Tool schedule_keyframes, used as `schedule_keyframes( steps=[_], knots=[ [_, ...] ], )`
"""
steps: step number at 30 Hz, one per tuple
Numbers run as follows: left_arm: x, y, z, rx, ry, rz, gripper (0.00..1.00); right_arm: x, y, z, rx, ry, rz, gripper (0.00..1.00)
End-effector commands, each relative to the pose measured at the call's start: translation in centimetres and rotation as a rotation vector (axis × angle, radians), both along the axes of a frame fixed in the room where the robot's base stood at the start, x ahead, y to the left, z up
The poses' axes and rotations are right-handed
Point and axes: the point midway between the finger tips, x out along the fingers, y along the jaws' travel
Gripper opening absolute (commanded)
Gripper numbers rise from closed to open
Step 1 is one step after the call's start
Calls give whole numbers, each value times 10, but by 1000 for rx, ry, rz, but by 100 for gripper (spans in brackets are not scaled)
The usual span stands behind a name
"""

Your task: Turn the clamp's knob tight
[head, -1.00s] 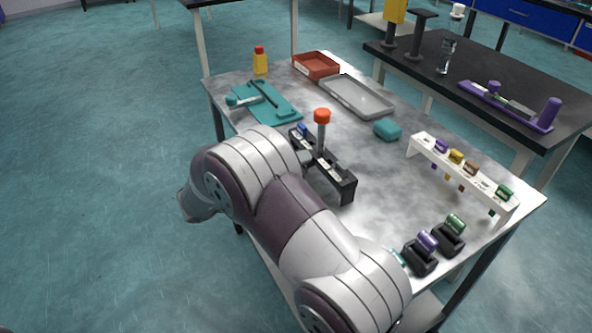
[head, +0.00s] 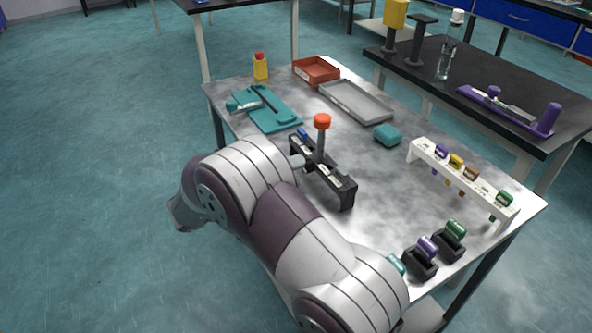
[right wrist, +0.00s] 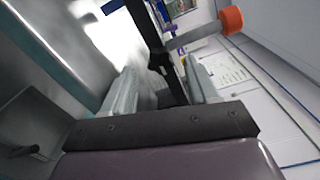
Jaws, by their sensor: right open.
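A black bar-shaped fixture (head: 341,187) stands on the metal table, with an upright grey rod topped by an orange knob (head: 322,121). I take this to be the clamp, though its type is not certain. In the right wrist view the orange knob (right wrist: 231,20) lies upper right, and the black bar (right wrist: 150,35) runs down between the fingers. My right gripper (right wrist: 163,88) is open, its pale fingers apart and clear of the knob. In the head view my forearm mostly hides it; a grey tip shows beside the black fixture. My left gripper is out of view.
A teal device (head: 275,112) with a lever, a yellow bottle (head: 260,69), a red tray (head: 316,70) and a grey tray (head: 355,100) lie behind. A teal block (head: 387,134) and a white rack (head: 465,180) stand right. Black holders (head: 421,262) are near the front edge.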

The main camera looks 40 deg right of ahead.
Motion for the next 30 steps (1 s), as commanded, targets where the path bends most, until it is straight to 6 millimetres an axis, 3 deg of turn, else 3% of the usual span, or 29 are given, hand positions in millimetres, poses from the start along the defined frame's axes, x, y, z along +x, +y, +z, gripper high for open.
schedule_keyframes(
  steps=[6, 12, 17, 30],
  knots=[
    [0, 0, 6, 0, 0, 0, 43, 7, 60, 1, 0, 0, 6, 59],
    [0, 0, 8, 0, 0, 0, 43, 11, 99, 0, -1, 1, 3, 59],
    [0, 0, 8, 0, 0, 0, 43, 12, 109, 0, 0, 2, 0, 59],
    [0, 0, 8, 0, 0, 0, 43, 12, 109, 0, 2, 15, 0, 59]
  ],
)
